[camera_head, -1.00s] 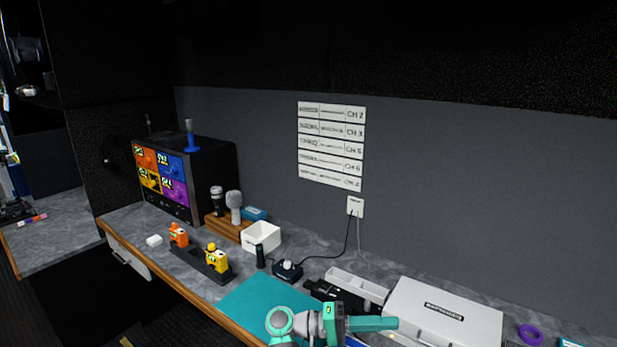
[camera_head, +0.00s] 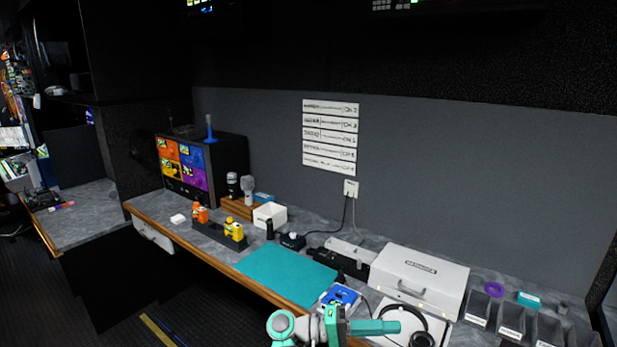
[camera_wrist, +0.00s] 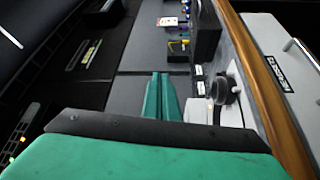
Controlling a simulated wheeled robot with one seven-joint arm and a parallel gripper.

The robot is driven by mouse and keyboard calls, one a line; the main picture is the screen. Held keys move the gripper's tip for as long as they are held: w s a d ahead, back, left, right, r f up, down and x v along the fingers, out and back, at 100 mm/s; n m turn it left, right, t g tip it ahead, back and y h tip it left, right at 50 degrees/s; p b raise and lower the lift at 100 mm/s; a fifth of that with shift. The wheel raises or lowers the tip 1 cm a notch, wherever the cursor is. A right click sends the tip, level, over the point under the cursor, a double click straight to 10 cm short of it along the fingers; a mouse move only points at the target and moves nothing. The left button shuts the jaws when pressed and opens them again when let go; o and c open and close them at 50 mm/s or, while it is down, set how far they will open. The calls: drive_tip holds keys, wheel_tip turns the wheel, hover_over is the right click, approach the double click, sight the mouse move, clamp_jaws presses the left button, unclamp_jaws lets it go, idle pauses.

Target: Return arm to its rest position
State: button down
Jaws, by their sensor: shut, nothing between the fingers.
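My gripper (camera_head: 392,327) shows at the bottom of the head view, with its teal fingers pointing right. It is in front of the counter's front edge, where it overlaps a black headset (camera_head: 418,330) in the picture. In the wrist view my gripper (camera_wrist: 160,78) has its two teal fingers side by side, shut and empty. Most of my arm is below the head view's edge, so its full pose is hidden.
The grey counter (camera_head: 230,262) runs along the wall. It holds a teal mat (camera_head: 285,272), a silver case (camera_head: 420,282), small bins (camera_head: 512,318), a white box (camera_head: 269,215) and a monitor (camera_head: 185,167). Dark floor (camera_head: 215,318) lies open in front.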

drive_tip(key=s+a+f+n+t+y, duration=0.15)
drive_tip(key=f+n+t, duration=0.25)
drive_tip(key=f, duration=0.7)
drive_tip(key=s+f+n+t+y, duration=0.2)
drive_tip(key=f+n+t+y, duration=0.15)
drive_tip(key=f, duration=0.85)
drive_tip(key=s+a+f+n+t+y, duration=0.2)
drive_tip(key=s+a+f+t+y, duration=0.35)
drive_tip(key=s+f, duration=0.8)
drive_tip(key=s+a+r+m+t+y, duration=0.1)
drive_tip(key=s+a+r+y, duration=0.1)
drive_tip(key=s+a+y, duration=0.45)
drive_tip(key=s+a+r+m+y, duration=0.1)
drive_tip(key=s+a, duration=0.3)
drive_tip(key=s, duration=0.6)
drive_tip(key=s+r+m+t, duration=0.1)
drive_tip(key=s+r+m, duration=0.1)
drive_tip(key=s+r, duration=0.3)
drive_tip(key=s+a+r+m+t+y, duration=0.1)
drive_tip(key=s+r, duration=0.5)
drive_tip(key=r, duration=0.6)
drive_tip(key=shift+r+m+t, duration=0.35)
drive_tip(key=shift+m+t, duration=0.3)
drive_tip(key=shift+t, duration=0.05)
drive_tip(key=shift+a, duration=0.1)
